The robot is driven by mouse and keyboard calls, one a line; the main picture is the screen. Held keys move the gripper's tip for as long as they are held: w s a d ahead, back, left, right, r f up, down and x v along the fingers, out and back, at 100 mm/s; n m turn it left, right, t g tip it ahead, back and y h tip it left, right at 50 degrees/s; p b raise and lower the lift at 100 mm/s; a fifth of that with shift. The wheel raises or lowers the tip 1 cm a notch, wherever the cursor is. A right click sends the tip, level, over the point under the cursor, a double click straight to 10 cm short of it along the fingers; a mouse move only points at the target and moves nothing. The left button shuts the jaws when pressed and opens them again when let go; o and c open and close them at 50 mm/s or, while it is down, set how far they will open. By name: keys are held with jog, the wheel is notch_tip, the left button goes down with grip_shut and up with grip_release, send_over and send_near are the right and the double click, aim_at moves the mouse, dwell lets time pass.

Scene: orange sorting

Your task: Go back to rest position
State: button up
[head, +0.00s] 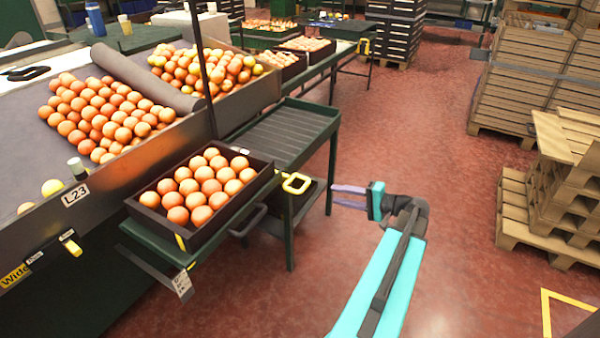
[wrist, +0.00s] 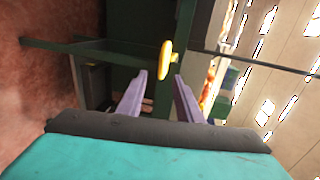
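My gripper (head: 349,197) is held out over the open floor, right of the green roller stand. Its two purple fingers also show in the wrist view (wrist: 157,100), spread apart with nothing between them. My turquoise arm reaches up from the bottom of the head view. A dark crate (head: 223,224) full of oranges (head: 199,186) sits on the green shelf, left of my gripper and apart from it.
The green roller stand (head: 286,135) with a yellow handle (head: 296,184) is close left of my gripper. A sloped sorting table (head: 150,148) bears loose oranges. Wooden pallets (head: 556,200) stand at the right. The red floor (head: 430,130) between is clear.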

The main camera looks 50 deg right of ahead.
jog(key=shift+w, duration=0.1)
jog(key=w+a+f+n+g+y, duration=0.1)
jog(key=w+a+f+n+g, duration=0.2)
jog(key=a+f, duration=0.65)
jog(key=w+a+f+g+y, duration=0.2)
jog(key=w+a+f+g, duration=0.15)
jog(key=a+f, duration=0.6)
jog(key=w+a+f+n+g+y, duration=0.15)
jog(key=a+f+g, duration=0.3)
jog(key=a, duration=0.85)
jog(key=s+a+f+n+g+h, duration=0.2)
jog(key=s+a+f+n+g, duration=0.3)
jog(key=a+f, duration=0.6)
jog(key=s+a+f+n+g+h, duration=0.2)
jog(key=s+a+f+n+h, duration=0.15)
jog(key=s, duration=0.25)
jog(key=s+a+f+n+g+h, duration=0.2)
jog(key=s+a+h, duration=0.1)
jog(key=s+a, duration=0.3)
notch_tip(320, 180, up, 13)
jog(key=s+p, duration=0.2)
jog(key=p, duration=1.1)
jog(key=shift+s+d+g, duration=0.2)
jog(key=shift+d+g, duration=0.1)
jog(key=shift+d, duration=0.1)
